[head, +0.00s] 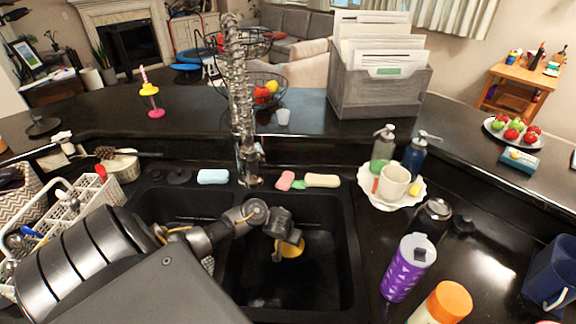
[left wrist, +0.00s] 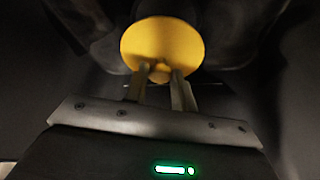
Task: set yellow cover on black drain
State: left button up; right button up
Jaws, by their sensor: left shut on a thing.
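My left gripper (head: 283,236) reaches over the right basin of the black double sink. It is shut on the yellow cover (head: 291,249), which hangs below the fingers inside the basin outline. In the left wrist view the yellow cover (left wrist: 162,40) is a round disc with a small knob held between the two fingertips (left wrist: 160,77). The black drain cannot be made out clearly against the dark basin floor; a few faint shiny marks show low in the basin. I cannot tell the gap between cover and floor. My right gripper is not in view.
The tall spring faucet (head: 240,100) stands behind the sink. Sponges (head: 213,176) lie along the back rim. A purple tumbler (head: 408,268), an orange-capped bottle (head: 446,303) and a white plate with a cup (head: 394,182) stand to the right. A white dish rack (head: 75,222) is left.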

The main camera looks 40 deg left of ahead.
aim_at(288, 247)
pick_arm(q)
notch_tip(288, 247, down, 2)
jog(key=shift+f+b, duration=0.1)
jog(key=shift+b, duration=0.75)
jog(key=shift+f+b, duration=0.7)
jog(key=shift+f, duration=0.5)
jog(key=shift+f, duration=0.2)
jog(key=shift+s+f+b, duration=0.15)
jog(key=shift+f+b, duration=0.3)
jog(key=shift+f, duration=0.05)
jog(key=o, duration=1.1)
jog(key=shift+c, duration=0.2)
